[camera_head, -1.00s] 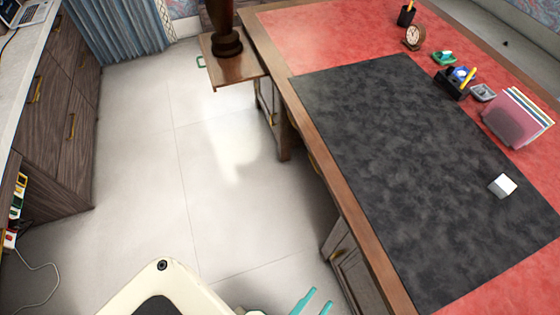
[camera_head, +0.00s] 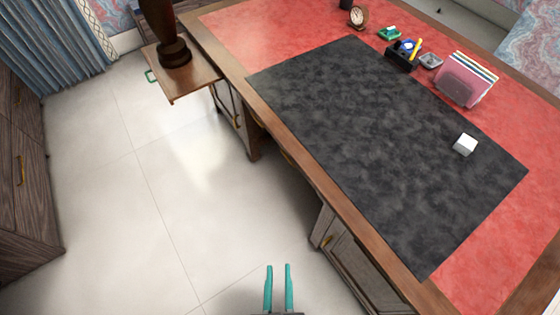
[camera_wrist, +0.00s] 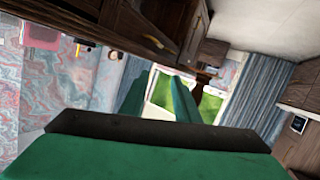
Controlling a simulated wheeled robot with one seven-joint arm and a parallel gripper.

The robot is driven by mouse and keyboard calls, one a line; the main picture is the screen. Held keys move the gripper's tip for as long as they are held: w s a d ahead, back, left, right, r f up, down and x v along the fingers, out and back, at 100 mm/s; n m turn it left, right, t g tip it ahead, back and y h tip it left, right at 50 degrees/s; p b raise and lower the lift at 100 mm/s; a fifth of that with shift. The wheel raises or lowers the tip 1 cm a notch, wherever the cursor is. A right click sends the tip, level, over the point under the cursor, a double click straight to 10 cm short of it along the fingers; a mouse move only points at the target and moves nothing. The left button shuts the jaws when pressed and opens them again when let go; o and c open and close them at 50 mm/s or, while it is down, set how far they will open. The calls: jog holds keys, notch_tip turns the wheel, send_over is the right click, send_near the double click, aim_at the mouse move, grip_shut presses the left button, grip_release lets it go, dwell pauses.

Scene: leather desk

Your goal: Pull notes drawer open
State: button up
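The wooden desk (camera_head: 299,147) fills the right half of the head view. Brass handles show on its front: one on the far pedestal (camera_head: 237,120), one by the kneehole (camera_head: 287,157), one on the near pedestal (camera_head: 327,241). I cannot tell which front is the notes drawer; no desk drawer is clearly pulled out. My gripper (camera_head: 279,277) has two teal fingers, apart and empty, over the floor left of the near pedestal. In the wrist view, the fingers (camera_wrist: 157,96) are below a wooden front with a brass handle (camera_wrist: 155,42), not touching it.
A side board (camera_head: 190,80) with a dark turned lamp base (camera_head: 173,50) juts out at the far left. A white cube (camera_head: 465,144), a pink file holder (camera_head: 462,82) and a clock (camera_head: 358,16) stand on the desk. The floor between desk and left cabinet (camera_head: 25,200) is clear.

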jog(key=w+f+n+h, duration=0.1)
jog(key=w+f+n, duration=0.5)
jog(key=w, duration=0.6)
jog(key=w+f+n+h, duration=0.1)
jog(key=w+f+n, duration=0.3)
jog(key=w+f, duration=0.6)
jog(key=w+d+r+n+t+h, duration=0.1)
jog(key=w+r+n, duration=0.1)
jog(key=w, duration=2)
jog(key=shift+r, duration=0.4)
jog(key=shift+d, duration=0.1)
grip_shut()
